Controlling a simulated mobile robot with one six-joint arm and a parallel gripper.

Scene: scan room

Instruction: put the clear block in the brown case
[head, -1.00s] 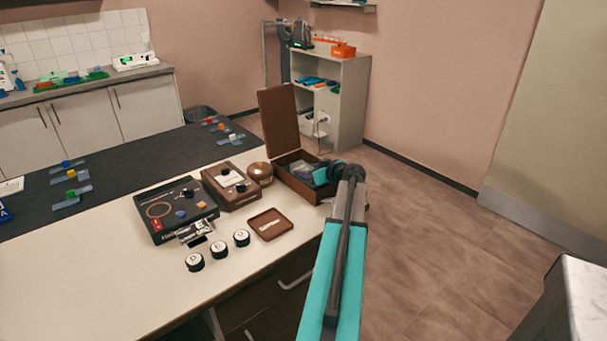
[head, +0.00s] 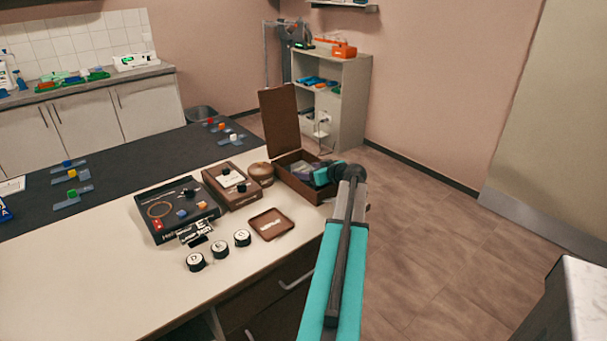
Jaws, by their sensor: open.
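The brown case (head: 310,193) stands at the right end of the table with its lid (head: 279,122) raised upright. My gripper (head: 313,174) is over the case's opening, at the end of my teal arm coming from the lower right. It is open, though the fingers are small and partly hidden by my wrist. A bluish-grey shape shows inside the case beside the gripper; I cannot tell what it is. I cannot make out the clear block for certain in the head view.
Left of the case are a round brown pot (head: 262,174), a brown box (head: 220,190), a black tray (head: 150,222) with small items, and a small brown tray (head: 285,233). Several black-sided round pieces stand in front. Bare table lies at the front left.

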